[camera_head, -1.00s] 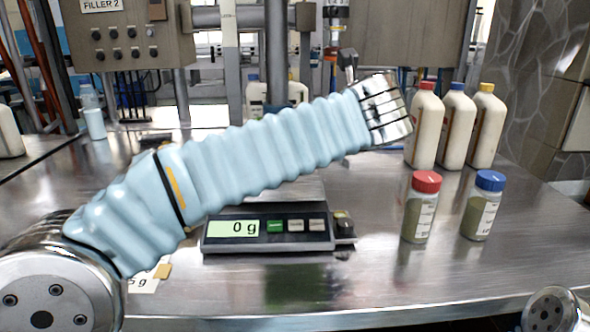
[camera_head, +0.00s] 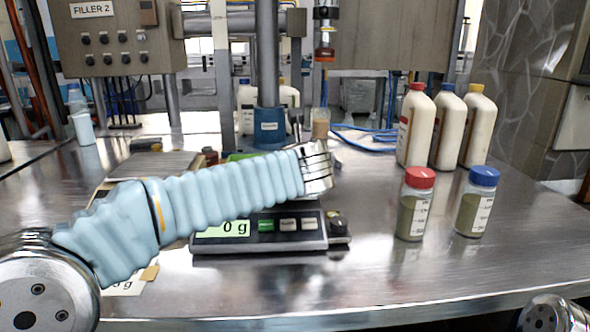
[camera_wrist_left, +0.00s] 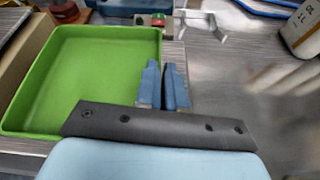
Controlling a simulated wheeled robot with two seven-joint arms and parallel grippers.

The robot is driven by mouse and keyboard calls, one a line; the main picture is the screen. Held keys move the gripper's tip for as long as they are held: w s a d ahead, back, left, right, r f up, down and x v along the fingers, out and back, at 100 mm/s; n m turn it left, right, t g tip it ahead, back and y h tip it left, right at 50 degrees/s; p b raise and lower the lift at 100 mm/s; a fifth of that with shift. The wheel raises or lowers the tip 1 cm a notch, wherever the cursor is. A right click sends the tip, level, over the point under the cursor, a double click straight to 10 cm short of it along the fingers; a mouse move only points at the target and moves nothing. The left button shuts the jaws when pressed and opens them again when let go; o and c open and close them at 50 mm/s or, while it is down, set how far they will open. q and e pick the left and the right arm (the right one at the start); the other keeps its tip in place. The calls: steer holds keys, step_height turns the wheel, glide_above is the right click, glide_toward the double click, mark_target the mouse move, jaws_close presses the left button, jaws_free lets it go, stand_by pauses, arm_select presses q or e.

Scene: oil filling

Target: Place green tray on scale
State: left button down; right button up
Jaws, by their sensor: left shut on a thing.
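The green tray (camera_wrist_left: 85,75) is a shallow square tray that fills the left of the left wrist view. In the head view only a strip of it (camera_head: 240,157) shows behind my left arm. My left gripper (camera_wrist_left: 165,75) has its blue fingers close together at the tray's right wall, shut on it. In the head view its fingers are hidden by the arm. The scale (camera_head: 262,240) stands in front, with a lit display reading 0 g; my arm hides most of its plate. I cannot tell whether the tray touches the scale. My right gripper is out of view.
A red-capped jar (camera_head: 415,205) and a blue-capped jar (camera_head: 476,203) stand right of the scale. White bottles (camera_head: 447,130) stand behind them. The front right table is clear.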

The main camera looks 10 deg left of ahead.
arm_select(q)
steer(key=shift+r, duration=0.1)
steer(key=c, duration=1.2)
jaws_free()
steer(key=shift+c, duration=0.2)
steer(key=v, duration=1.2)
steer(key=shift+s, duration=0.1)
